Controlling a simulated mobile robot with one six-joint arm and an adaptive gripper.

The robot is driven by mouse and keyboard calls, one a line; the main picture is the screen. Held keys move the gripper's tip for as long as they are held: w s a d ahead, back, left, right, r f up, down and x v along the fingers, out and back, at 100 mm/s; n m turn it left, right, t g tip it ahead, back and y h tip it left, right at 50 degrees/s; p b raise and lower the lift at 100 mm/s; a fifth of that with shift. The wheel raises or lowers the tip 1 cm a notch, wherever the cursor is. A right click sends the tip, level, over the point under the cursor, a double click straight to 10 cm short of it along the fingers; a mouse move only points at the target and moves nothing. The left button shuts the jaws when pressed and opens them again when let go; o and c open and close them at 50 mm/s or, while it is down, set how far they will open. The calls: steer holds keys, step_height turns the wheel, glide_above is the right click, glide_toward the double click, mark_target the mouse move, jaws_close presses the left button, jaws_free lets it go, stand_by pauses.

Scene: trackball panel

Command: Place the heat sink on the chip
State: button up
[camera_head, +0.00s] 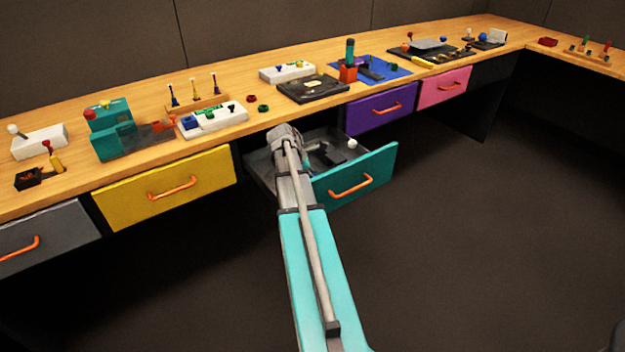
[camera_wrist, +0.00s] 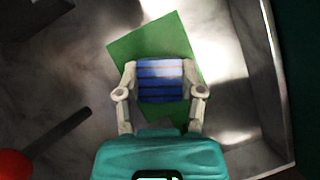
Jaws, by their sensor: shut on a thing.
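In the wrist view my gripper (camera_wrist: 159,76) is shut on a blue, ridged block, the heat sink (camera_wrist: 160,88), with one finger on each side. The heat sink is in front of a green board (camera_wrist: 128,50). I cannot tell whether it touches the board or hovers above it. No chip can be made out; anything right behind the heat sink is hidden. In the head view my arm reaches to the open teal drawer (camera_head: 378,172), and the gripper's fingers and heat sink are hidden there.
The drawer's pale wall (camera_wrist: 272,80) stands close on the right in the wrist view. A dark rod (camera_wrist: 62,132) and a red round thing (camera_wrist: 12,165) lie at left. A yellow drawer (camera_head: 165,187) and a purple drawer (camera_head: 380,108) flank the open one.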

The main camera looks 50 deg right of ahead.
steer(key=shift+f, duration=0.2)
steer(key=o, duration=1.2)
steer(key=shift+c, duration=0.2)
steer(key=shift+r, duration=0.2)
steer(key=p+v, duration=0.4)
steer(key=v, duration=0.1)
steer(key=shift+r+p, duration=0.15)
steer(key=shift+p, duration=0.15)
steer(key=p+v, duration=0.6)
steer(key=shift+a+r, duration=0.25)
steer(key=shift+r, duration=0.1)
steer(key=shift+w, duration=0.1)
steer(key=s+a+f+m+t+y, duration=0.1)
steer(key=a+m, duration=0.4)
steer(key=a, duration=1.6)
steer(key=s+a+f+m+t+y, duration=0.1)
steer(key=a+m, duration=0.4)
steer(key=a, duration=1.6)
steer(key=s+t+y, duration=0.1)
steer(key=y, duration=0.1)
steer(key=shift+s+a+f+m+t+y, duration=0.2)
steer(key=shift+a+f+m+t+y, duration=0.1)
steer(key=shift+a+m+y, duration=0.1)
